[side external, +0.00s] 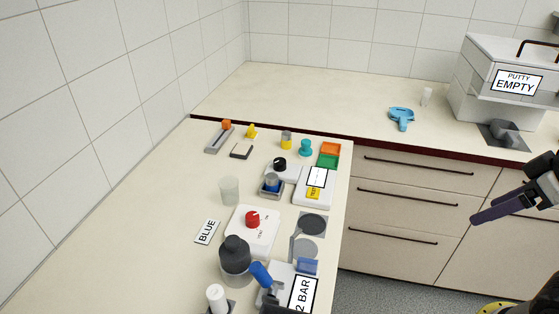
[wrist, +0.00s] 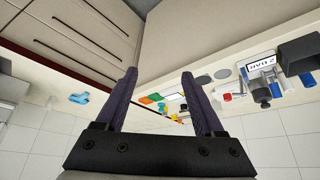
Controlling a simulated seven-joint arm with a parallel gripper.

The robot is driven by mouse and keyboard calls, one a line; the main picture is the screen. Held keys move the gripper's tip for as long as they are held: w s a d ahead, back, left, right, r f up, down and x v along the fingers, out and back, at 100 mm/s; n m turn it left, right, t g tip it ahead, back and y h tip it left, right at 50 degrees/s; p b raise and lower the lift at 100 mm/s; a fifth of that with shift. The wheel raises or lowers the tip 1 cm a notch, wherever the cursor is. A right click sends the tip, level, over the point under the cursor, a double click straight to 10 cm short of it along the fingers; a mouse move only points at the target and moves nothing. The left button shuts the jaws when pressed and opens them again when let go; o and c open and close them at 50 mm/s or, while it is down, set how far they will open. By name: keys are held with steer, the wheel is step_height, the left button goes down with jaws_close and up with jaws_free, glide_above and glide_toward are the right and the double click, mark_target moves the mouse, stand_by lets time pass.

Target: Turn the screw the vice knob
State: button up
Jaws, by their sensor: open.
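I cannot tell for certain which item is the vice or its knob. A long grey piece (side external: 218,139) with an orange knob (side external: 226,124) at its end lies at the far left of the counter in the side view and may be the vice. A device with a blue handle (side external: 261,274) stands beside the "2 BAR" label (side external: 303,295) at the front. My gripper (side external: 492,209) is at the right edge of the side view, partly cut off, well away from these items. In the wrist view my gripper (wrist: 159,73) is open, with nothing between its fingers.
The left counter holds a red dial on a white box (side external: 263,238), a dark bottle (side external: 235,258), a clear cup (side external: 229,190) and orange and green trays (side external: 328,162). A blue item (side external: 402,118) and a "PUTTY EMPTY" box (side external: 480,103) stand on the back counter, which has bare space at its left.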

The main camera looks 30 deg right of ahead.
steer(key=shift+o, duration=0.2)
steer(key=w+a+r+n+y, duration=0.1)
steer(key=w+a+r+n, duration=0.2)
steer(key=w+r+n, duration=0.5)
steer(key=w+a+r+n+y, duration=0.1)
steer(key=w+a+r, duration=0.1)
steer(key=w+r, duration=0.8)
steer(key=n+g+y, duration=0.2)
steer(key=n+g, duration=0.1)
glide_above(280, 161)
steer(key=s+d, duration=0.3)
steer(key=d, duration=0.2)
step_height(280, 161, down, 19)
steer(key=x, duration=1.3)
steer(key=shift+a+f, duration=0.1)
steer(key=shift+f, duration=0.05)
